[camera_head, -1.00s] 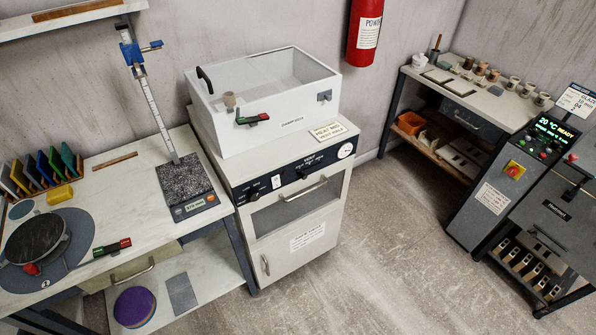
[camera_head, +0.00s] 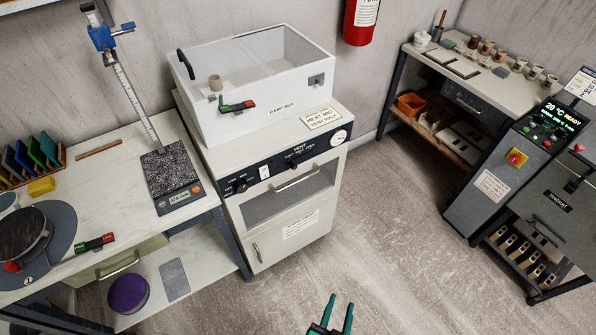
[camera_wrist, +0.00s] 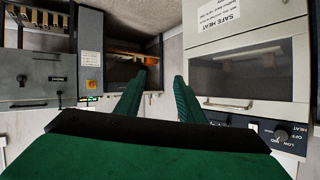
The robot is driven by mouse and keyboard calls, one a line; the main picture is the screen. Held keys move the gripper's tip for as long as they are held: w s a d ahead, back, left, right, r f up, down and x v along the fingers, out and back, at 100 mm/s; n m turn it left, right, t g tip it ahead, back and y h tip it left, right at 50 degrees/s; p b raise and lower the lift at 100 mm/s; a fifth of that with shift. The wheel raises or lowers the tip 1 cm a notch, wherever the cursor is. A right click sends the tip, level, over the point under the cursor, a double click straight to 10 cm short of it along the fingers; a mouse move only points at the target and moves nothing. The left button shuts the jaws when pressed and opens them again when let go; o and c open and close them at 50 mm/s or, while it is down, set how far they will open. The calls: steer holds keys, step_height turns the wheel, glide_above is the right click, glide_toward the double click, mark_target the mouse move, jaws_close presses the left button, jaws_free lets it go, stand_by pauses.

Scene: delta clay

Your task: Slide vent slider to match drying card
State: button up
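The drying card (camera_head: 322,118) lies on top of the white drying cabinet (camera_head: 245,215), and its print seems to read heat mid, vent half. The vent slider (camera_head: 291,162) is a small dark knob under the VENT label on the black front panel. Its exact setting is too small to tell. My gripper (camera_head: 341,301) has green fingers, open and empty, low in the head view, in front of and apart from the cabinet. In the wrist view the fingers (camera_wrist: 160,76) are spread with nothing between them. The vent slider is not discernible there.
A heat knob (camera_head: 240,187) and white switch (camera_head: 264,172) sit left of the slider. A door handle (camera_head: 298,180) juts out below. The damp box (camera_head: 270,120) stands on the cabinet. The floor (camera_head: 390,240) to the right is clear, with a kiln (camera_head: 545,215) beyond.

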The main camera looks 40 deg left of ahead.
steer(key=w+a+n+g+y, duration=0.15)
steer(key=w+a+y, duration=0.25)
steer(key=w+a, duration=0.4)
steer(key=n+g+y, duration=0.5)
steer(key=n+y, duration=0.5)
glide_toward(296, 168)
steer(key=x, duration=0.8)
steer(key=shift+s+a+r, duration=0.15)
steer(key=shift+a, duration=0.15)
steer(key=shift+c, duration=0.3)
jaws_close()
